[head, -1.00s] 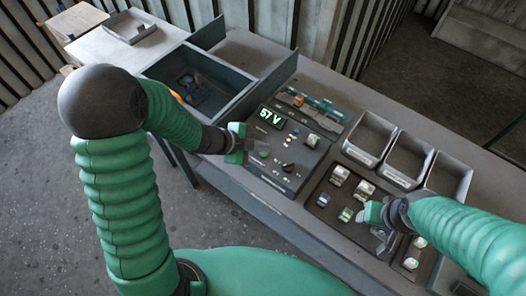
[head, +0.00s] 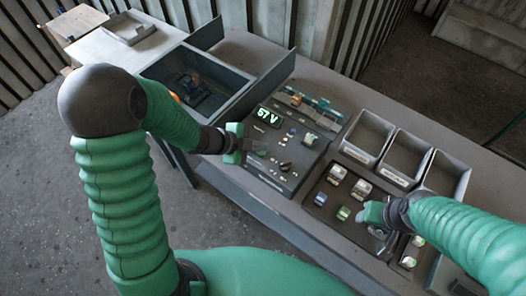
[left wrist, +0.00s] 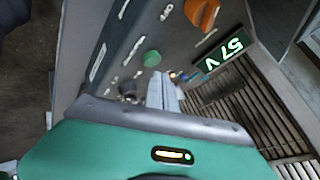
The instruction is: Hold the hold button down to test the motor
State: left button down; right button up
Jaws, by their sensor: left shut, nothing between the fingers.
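The dark control panel (head: 285,185) carries a lit green "57 V" display (head: 267,116), several small buttons and switches. A round green button (left wrist: 151,58) shows in the left wrist view, with a dark round knob (left wrist: 128,88) below it. The labels are too small to read, so I cannot tell which control is the hold button. My left gripper (head: 243,150) is over the panel's left edge, shut and empty. Its fingertips (left wrist: 164,88) are beside the green button and dark knob; contact is unclear. My right gripper (head: 380,232) is by the parts tray, its fingers unclear.
A parts tray (head: 325,213) with several small blocks lies right of the panel. Grey bins (head: 407,157) stand behind it. An open drawer-like box (head: 243,91) is at the back left. An orange knob (left wrist: 201,13) shows on the panel in the wrist view.

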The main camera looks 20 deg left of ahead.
pick_arm(q)
jog(key=shift+f, duration=0.25)
jog(key=shift+a+f, duration=0.1)
jog(key=shift+a, duration=0.5)
pick_arm(e)
jog(key=shift+a, duration=0.55)
pick_arm(q)
jog(key=shift+d, duration=0.15)
pick_arm(e)
jog(key=shift+d+f, duration=0.1)
pick_arm(q)
jog(key=shift+d+f, duration=0.2)
jog(key=shift+d, duration=0.05)
pick_arm(e)
jog(key=shift+d+f, duration=0.2)
jog(key=shift+d, duration=0.1)
pick_arm(q)
jog(key=shift+a+f+b, duration=0.15)
jog(key=shift+a+b, duration=0.05)
jog(key=shift+b, duration=0.15)
pick_arm(e)
jog(key=shift+a, duration=0.2)
dwell(0.4)
pick_arm(q)
jog(key=shift+r+p, duration=0.85)
jog(key=shift+p, duration=0.1)
pick_arm(e)
jog(key=shift+v, duration=0.9)
